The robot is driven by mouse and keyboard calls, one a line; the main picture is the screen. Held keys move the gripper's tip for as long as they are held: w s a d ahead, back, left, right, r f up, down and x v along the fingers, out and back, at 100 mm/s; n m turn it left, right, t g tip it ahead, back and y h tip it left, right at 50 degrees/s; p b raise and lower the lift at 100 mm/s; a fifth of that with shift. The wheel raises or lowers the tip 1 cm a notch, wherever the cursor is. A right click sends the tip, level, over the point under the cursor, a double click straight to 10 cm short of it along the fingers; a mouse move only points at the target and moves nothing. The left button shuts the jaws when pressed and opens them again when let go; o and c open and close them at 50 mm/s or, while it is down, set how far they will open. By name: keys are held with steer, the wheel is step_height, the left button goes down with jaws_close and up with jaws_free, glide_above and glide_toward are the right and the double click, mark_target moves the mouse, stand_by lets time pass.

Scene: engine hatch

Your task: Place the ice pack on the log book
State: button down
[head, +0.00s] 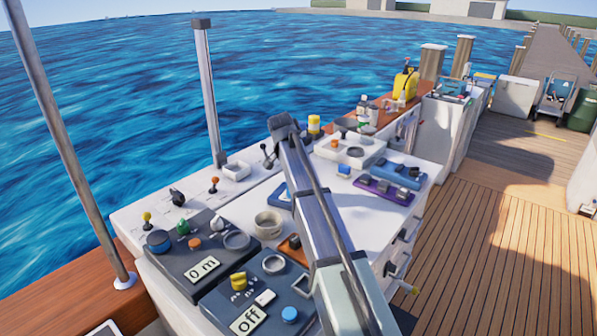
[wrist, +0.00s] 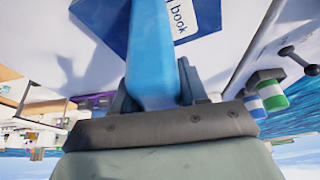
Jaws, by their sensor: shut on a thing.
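My gripper (wrist: 155,82) is shut on the ice pack (wrist: 148,40), a long light-blue block between its fingers in the wrist view. The log book (wrist: 208,16), dark blue with a white label ending in "book", lies just beyond the ice pack. The pack covers part of the book in that view; I cannot tell whether they touch. In the head view, a blue edge of what looks like the log book (head: 281,196) shows on the white console top, left of my arm. My arm hides the gripper and the ice pack there.
A beige ring-shaped bowl (head: 268,223) is close to the log book. A purple item (head: 384,191) and a blue item (head: 398,173) lie to the right. Levers line the left edge.

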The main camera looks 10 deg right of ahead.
steer(key=c, duration=0.6)
jaws_free()
steer(key=v, duration=1.2)
steer(key=shift+r, duration=0.15)
